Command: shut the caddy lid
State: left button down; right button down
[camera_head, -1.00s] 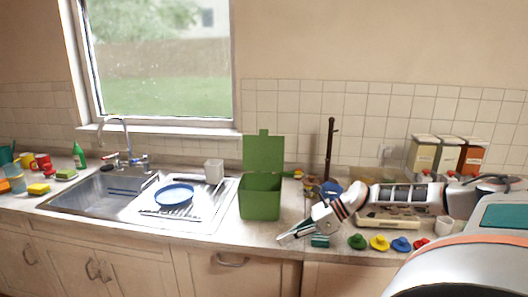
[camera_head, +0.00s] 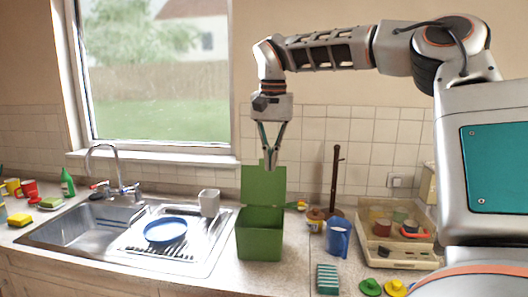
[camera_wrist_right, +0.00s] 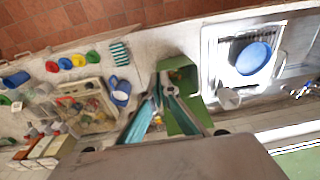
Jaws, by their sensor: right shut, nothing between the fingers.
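The green caddy (camera_head: 259,243) stands on the counter just right of the sink, in the head view. Its green lid (camera_head: 264,186) is open and stands upright at the back edge. My right gripper (camera_head: 270,167) points down from above, shut and empty, its fingertips in front of or beside the upper edge of the lid; whether they touch it I cannot tell. In the right wrist view the caddy (camera_wrist_right: 178,77) and lid (camera_wrist_right: 188,117) lie beyond the gripper fingers (camera_wrist_right: 162,82), which partly cover them. My left gripper is not in view.
A sink with a drainer (camera_head: 190,247) and a blue bowl (camera_head: 165,231) lies left of the caddy. A white cup (camera_head: 209,203) stands behind the bowl. A blue jug (camera_head: 338,238), a dark post (camera_head: 334,180) and a striped sponge (camera_head: 327,279) are on the right.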

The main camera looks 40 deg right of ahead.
aim_at(260, 186)
jog(key=i+l, duration=0.45)
jog(key=l, duration=0.15)
jog(key=i+l, duration=0.45)
jog(key=l, duration=0.1)
